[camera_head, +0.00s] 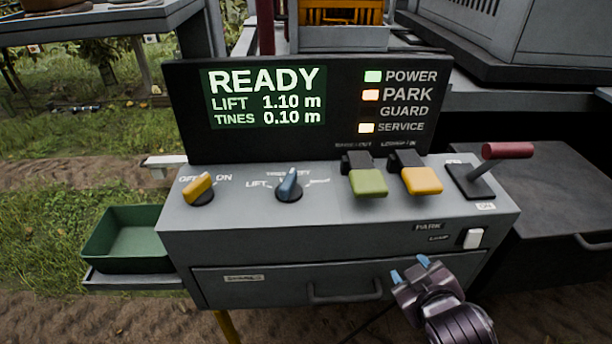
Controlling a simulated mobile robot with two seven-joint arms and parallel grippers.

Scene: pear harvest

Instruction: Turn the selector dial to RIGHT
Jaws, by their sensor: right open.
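The selector dial is most likely the blue knob (289,185) on the sloped top of the grey control console (240,225). Its pointer stands nearly upright, leaning slightly right. LIFT is printed to its left; the labels above and to its right are too small or hidden to read. My right gripper (410,269) is open and empty in front of the console's lower right front, below and right of the dial and apart from it. Its fingertips are light blue. My left gripper is out of view.
A yellow OFF/ON knob (199,187) sits left of the dial. Green (368,182) and yellow (421,180) paddles and a red-handled lever (507,151) stand right. The display (263,97) reads READY. A drawer handle (344,293) juts out in front; a green tray (130,242) stands left.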

